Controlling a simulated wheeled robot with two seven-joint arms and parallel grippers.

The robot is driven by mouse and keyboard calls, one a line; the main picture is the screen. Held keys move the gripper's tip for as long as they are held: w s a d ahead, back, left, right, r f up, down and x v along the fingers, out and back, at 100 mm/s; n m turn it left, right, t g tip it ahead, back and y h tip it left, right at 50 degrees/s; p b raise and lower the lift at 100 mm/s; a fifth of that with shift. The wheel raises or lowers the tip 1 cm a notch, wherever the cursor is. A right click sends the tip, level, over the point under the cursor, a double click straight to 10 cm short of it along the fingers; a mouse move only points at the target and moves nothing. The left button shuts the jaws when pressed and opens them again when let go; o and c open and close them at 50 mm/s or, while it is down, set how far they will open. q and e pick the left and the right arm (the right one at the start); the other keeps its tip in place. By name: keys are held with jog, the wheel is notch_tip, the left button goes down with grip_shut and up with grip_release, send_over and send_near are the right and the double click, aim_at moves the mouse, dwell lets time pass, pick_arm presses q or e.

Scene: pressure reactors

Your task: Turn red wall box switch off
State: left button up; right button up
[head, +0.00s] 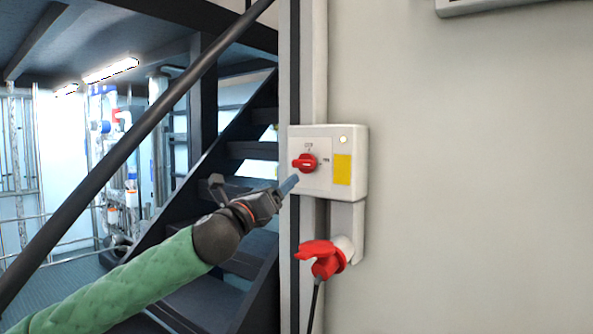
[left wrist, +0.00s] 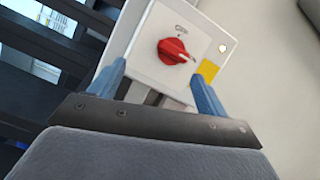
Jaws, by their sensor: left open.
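The red rotary switch (head: 305,163) sits on the front of a white wall box (head: 328,189). In the head view its handle lies about level. The switch also shows in the left wrist view (left wrist: 173,51), on the tilted-looking box (left wrist: 147,66), with a partly readable label above it. My left gripper (head: 289,185) is just below and left of the switch in the head view. In the left wrist view its two blue fingers (left wrist: 157,85) are spread apart, with the switch beyond and between them, and they hold nothing. My right gripper is not in view.
A yellow label (head: 342,169) and a small round light (head: 343,139) are on the box. A red plug (head: 322,257) with a black cable hangs below it. A dark staircase with a handrail (head: 150,120) stands left.

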aim_at(300, 167)
pick_arm(q)
jog(key=w+d+r+m+p, duration=0.1)
jog(key=w+d+r+m, duration=0.1)
jog(key=d, duration=0.1)
jog(key=w+d+r+m+h+p, duration=0.1)
jog(key=w+m, duration=0.1)
jog(key=shift+d+r+p, duration=0.25)
jog(key=shift+d+p, duration=0.05)
jog(key=shift+d, duration=0.05)
jog(key=shift+w+d, duration=0.25)
jog(key=shift+w, duration=0.1)
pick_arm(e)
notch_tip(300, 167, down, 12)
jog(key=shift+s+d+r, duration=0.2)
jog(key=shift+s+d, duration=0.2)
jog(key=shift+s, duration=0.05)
pick_arm(q)
jog(key=shift+r, duration=0.1)
jog(key=shift+c, duration=0.3)
jog(key=c, duration=0.9)
